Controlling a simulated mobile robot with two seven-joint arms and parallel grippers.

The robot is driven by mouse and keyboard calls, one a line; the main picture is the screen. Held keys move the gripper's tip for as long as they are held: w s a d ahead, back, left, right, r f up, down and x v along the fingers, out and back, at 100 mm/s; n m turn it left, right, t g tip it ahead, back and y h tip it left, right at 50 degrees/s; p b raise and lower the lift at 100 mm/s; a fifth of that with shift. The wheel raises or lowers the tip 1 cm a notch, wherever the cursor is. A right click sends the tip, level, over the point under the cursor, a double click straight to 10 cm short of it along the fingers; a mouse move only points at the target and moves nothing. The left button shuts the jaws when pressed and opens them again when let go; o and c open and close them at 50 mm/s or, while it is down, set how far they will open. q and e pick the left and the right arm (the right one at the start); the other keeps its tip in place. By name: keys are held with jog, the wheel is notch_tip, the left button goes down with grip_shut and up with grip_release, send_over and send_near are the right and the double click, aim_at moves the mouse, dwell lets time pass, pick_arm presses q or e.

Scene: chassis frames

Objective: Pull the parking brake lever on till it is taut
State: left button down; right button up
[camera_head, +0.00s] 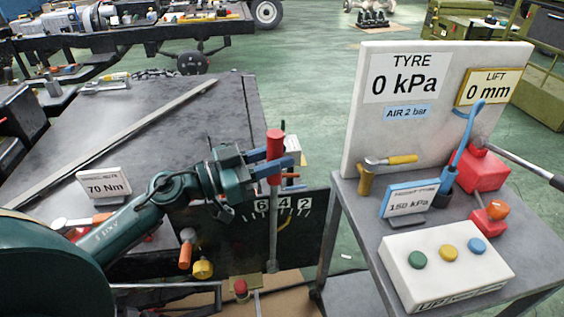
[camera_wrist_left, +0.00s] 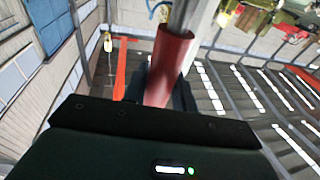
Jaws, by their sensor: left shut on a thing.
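The parking brake lever has a red grip (camera_head: 274,158) and a grey shaft (camera_head: 272,235), and stands about upright beside the dark workbench. My left gripper (camera_head: 270,164) comes in from the left and is shut on the red grip. In the left wrist view the red grip (camera_wrist_left: 168,65) sits between the dark fingers, with the grey shaft (camera_wrist_left: 188,15) running past it. A number scale (camera_head: 283,206) reading 6, 4, 2 is behind the shaft, which passes between the 6 and the 4. My right gripper is not in view.
The dark workbench (camera_head: 150,115) carries a long bar and a 70 Nm sign (camera_head: 104,186). At right a grey trolley (camera_head: 350,215) bears a TYRE and LIFT panel (camera_head: 420,135) and a button box (camera_head: 445,262). Orange and yellow knobs (camera_head: 186,250) hang left of the lever. Green floor lies behind.

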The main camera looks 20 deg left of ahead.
pick_arm(q)
jog(key=c, duration=1.1)
grip_release()
jog(key=shift+c, duration=0.2)
jog(key=b+v, duration=0.1)
jog(key=v, duration=1.2)
jog(key=shift+b, duration=0.35)
